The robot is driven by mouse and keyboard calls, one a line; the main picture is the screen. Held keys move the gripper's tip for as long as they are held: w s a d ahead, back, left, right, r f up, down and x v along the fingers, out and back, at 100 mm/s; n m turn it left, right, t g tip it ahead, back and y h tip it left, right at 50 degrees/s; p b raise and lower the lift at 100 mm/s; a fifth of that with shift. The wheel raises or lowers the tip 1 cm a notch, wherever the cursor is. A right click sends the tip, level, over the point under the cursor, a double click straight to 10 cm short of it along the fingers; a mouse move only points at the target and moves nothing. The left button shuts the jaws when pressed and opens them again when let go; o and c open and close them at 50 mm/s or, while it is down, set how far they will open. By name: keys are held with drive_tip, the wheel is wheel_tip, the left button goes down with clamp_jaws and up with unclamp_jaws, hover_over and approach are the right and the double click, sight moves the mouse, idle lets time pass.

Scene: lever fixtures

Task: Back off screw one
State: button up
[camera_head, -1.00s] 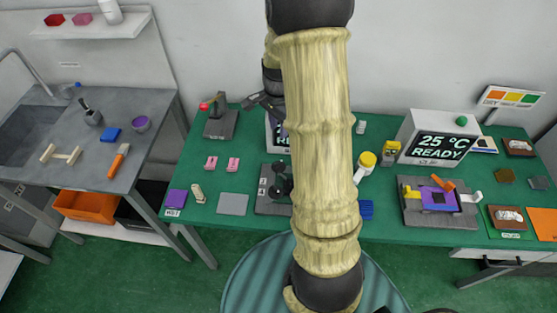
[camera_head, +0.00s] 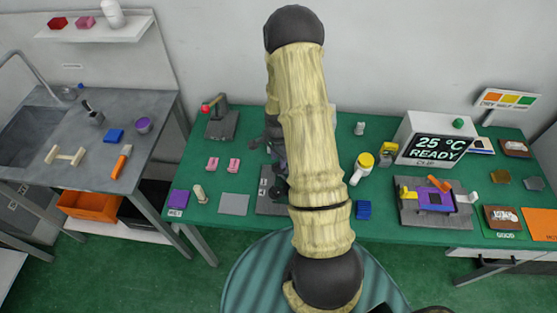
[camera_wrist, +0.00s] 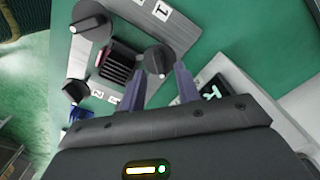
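A grey fixture plate (camera_head: 268,205) stands on the green table, partly hidden by my arm. In the wrist view the plate (camera_wrist: 118,28) carries black round knobs: one at the upper left (camera_wrist: 90,19), one at the lower left (camera_wrist: 75,91) and one in front of my fingers (camera_wrist: 157,58). A dark ribbed block with red at its edge (camera_wrist: 115,63) sits among them. White number tags (camera_wrist: 162,9) lie beside them; which knob each belongs to is unclear. My gripper (camera_wrist: 160,73) is open, its two fingertips on either side of the near knob's edge; contact cannot be told.
A small dark display (camera_wrist: 215,90) stands close to the right finger in the wrist view. Two pink blocks (camera_head: 222,164) and a grey pad (camera_head: 234,204) lie left of the plate. A red-knobbed lever fixture (camera_head: 221,122) stands behind.

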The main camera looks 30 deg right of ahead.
drive_tip(key=shift+f, duration=1.25)
clamp_jaws()
